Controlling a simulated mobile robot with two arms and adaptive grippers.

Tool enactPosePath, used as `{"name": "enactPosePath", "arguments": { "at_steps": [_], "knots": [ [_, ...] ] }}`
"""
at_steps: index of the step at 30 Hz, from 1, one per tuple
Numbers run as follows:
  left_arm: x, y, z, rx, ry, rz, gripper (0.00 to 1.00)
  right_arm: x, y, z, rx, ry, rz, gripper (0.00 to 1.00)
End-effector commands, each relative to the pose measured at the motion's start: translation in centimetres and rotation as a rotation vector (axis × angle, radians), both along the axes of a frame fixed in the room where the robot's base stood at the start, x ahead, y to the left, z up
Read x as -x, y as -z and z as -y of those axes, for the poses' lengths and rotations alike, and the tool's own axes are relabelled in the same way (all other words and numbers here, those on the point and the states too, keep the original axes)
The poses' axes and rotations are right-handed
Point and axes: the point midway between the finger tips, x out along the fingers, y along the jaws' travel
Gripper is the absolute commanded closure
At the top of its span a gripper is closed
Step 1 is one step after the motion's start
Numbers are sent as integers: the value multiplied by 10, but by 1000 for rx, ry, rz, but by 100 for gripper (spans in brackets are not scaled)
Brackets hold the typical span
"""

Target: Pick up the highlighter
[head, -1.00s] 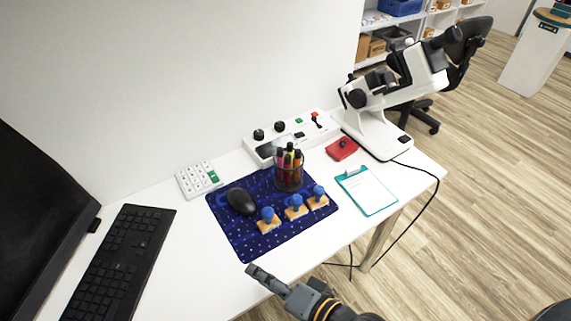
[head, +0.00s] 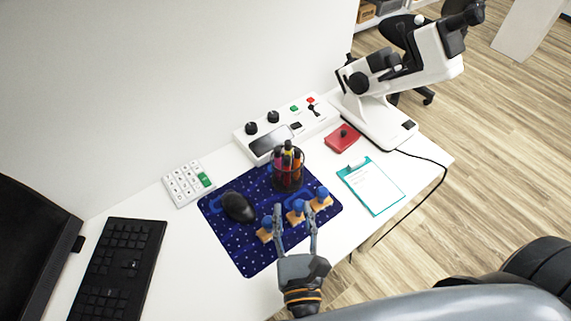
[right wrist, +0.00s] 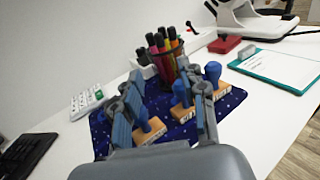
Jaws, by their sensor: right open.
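Several marker-like pens with dark caps stand upright in a dark round cup (head: 287,174) on the blue mat. A yellow one (head: 288,147) shows among pink and orange ones; I cannot tell surely which is the highlighter. In the right wrist view the cup (right wrist: 168,75) stands beyond my fingers, with pink and orange barrels showing. My right gripper (head: 295,212) is open and empty, its fingers pointing toward the cup. In the head view its fingers overlap the blue-handled stamps in front of the cup. My left gripper is not in view.
Stamps with blue knobs and wooden bases (head: 322,199) stand close to my fingers. A black mouse (head: 238,207) shares the starry mat (head: 245,255). A white control box (head: 250,146) lies behind the cup, a teal clipboard (head: 372,188) and microscope (head: 380,125) to the right.

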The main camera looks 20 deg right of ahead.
Motion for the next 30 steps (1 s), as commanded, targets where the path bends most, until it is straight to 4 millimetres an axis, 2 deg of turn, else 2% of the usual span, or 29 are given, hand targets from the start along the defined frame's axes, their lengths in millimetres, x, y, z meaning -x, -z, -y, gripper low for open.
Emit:
{"name": "enactPosePath", "arguments": {
  "at_steps": [3, 7, 14, 20, 24, 30],
  "knots": [
    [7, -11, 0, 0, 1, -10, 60, -26, -5, 5, 2, 1, 5, 58],
    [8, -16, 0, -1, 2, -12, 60, -48, -5, 10, 3, 0, 4, 58],
    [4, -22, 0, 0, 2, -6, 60, -64, -5, 14, 5, -1, 3, 58],
    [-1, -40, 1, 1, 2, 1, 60, -92, -15, 20, 5, -1, 5, 58],
    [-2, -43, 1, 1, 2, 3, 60, -108, -11, 23, 6, -3, 3, 58],
    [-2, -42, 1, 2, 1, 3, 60, -111, -9, 24, 4, -2, 1, 58]
  ]
}}
